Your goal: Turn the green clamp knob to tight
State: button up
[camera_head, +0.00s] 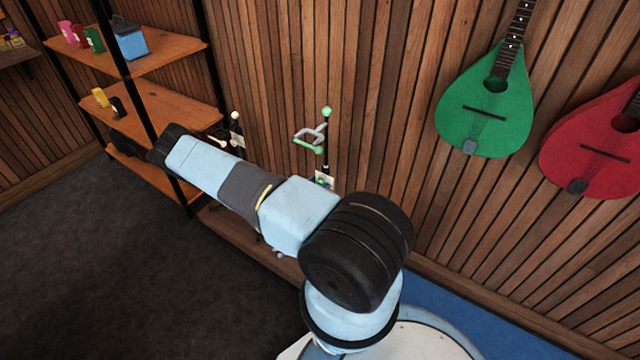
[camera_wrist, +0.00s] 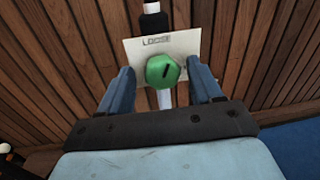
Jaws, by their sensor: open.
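The green clamp knob (camera_wrist: 163,71) is in the upper middle of the wrist view, with a dark slot-like mark on its face. It sits on a pale plate (camera_wrist: 187,42) printed LOOSE above the knob; the lower part of the plate is hidden. My gripper (camera_wrist: 162,83) is open, with one blue finger on each side of the knob and a gap visible on both sides. In the head view the knob (camera_head: 321,182) shows small, low on a stand (camera_head: 326,150) with green tips, partly hidden by my arm.
A second stand with white tips (camera_head: 235,125) is to the left, close to my arm. Wooden shelves (camera_head: 150,110) with small items are at left. A green instrument (camera_head: 487,105) and a red one (camera_head: 595,150) hang on the slatted wall. Dark floor at lower left is clear.

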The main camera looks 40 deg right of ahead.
jog(key=shift+x, duration=0.75)
jog(key=c, duration=1.1)
jog(key=shift+o, duration=0.2)
jog(key=shift+w+a+m+y, duration=0.1)
jog(key=shift+m+y, duration=0.05)
jog(key=shift+m, duration=1)
jog(key=shift+w+m+y, duration=0.1)
jog(key=shift+m+y, duration=0.05)
jog(key=shift+m, duration=1)
jog(key=o, duration=0.8)
jog(key=shift+c, duration=0.2)
jog(key=o, duration=0.3)
jog(key=shift+s, duration=0.1)
